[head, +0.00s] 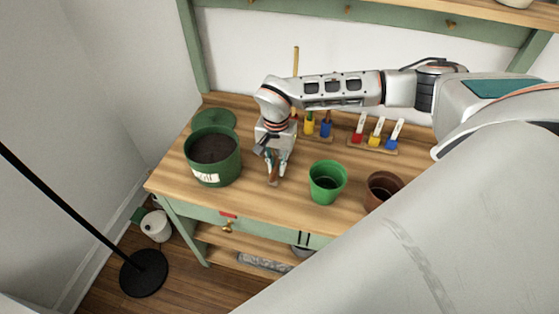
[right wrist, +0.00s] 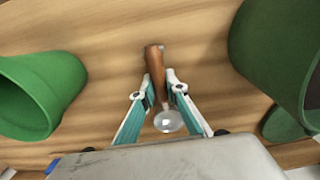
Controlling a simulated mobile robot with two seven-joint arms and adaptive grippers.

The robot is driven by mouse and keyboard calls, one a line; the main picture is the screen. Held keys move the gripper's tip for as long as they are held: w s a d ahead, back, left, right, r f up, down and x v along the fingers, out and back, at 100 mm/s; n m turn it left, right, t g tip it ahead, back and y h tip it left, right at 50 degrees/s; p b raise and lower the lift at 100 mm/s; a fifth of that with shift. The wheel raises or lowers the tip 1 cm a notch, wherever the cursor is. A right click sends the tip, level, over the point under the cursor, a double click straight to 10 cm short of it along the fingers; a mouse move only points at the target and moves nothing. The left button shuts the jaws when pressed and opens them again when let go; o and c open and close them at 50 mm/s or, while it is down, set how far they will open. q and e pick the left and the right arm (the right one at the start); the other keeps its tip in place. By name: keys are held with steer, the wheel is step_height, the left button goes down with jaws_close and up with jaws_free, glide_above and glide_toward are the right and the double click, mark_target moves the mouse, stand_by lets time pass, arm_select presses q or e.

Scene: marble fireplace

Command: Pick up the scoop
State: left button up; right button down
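The scoop has a brown wooden handle (right wrist: 157,68) and a shiny, rounded metal end (right wrist: 168,121). It is on or just above the wooden table top. My right gripper (head: 275,172) points down between the large dark green soil pot and a smaller green pot. In the right wrist view, its fingers (right wrist: 161,88) are drawn close together on both sides of the handle and appear to clasp it. In the head view the handle (head: 273,180) shows between the fingertips, and the rest of the scoop is hidden. My left gripper is not in view.
The soil-filled dark green pot (head: 212,162) stands left of the gripper. A green pot (head: 327,182) and a brown pot (head: 383,188) stand to the right. Coloured hand tools (head: 375,135) stand in racks behind. A round green lid or dish (head: 214,119) lies back left.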

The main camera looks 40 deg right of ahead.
mark_target(276, 165)
steer(key=shift+r, duration=0.15)
steer(key=shift+r, duration=0.65)
step_height(276, 165, up, 18)
steer(key=shift+r, duration=0.25)
stand_by(0.3)
